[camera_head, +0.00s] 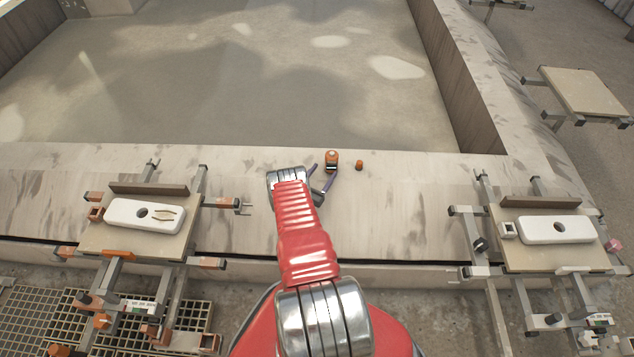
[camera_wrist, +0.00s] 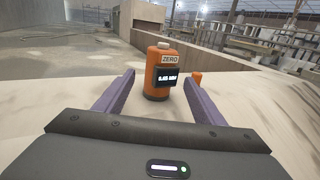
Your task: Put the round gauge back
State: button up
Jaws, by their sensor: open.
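The round gauge (camera_head: 331,155) is an orange upright cylinder with a pale cap, a "ZERO" label and a dark display. It stands on the pale stone ledge just beyond my gripper (camera_head: 322,178). In the wrist view the gauge (camera_wrist: 161,64) shows between the two purple fingers of my gripper (camera_wrist: 158,79), near their tips. The fingers are apart and nothing is clamped. Whether the tips reach past the gauge's sides is hard to tell.
A small orange piece (camera_head: 359,165) stands on the ledge (camera_head: 420,205) right of the gauge. A pale forked tool lies on the left white block (camera_head: 120,211). Clamp arms stick out around both fixtures. A wide basin (camera_head: 230,100) lies behind the ledge. The ledge's middle right is clear.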

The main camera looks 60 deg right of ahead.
jog(key=shift+a, duration=2)
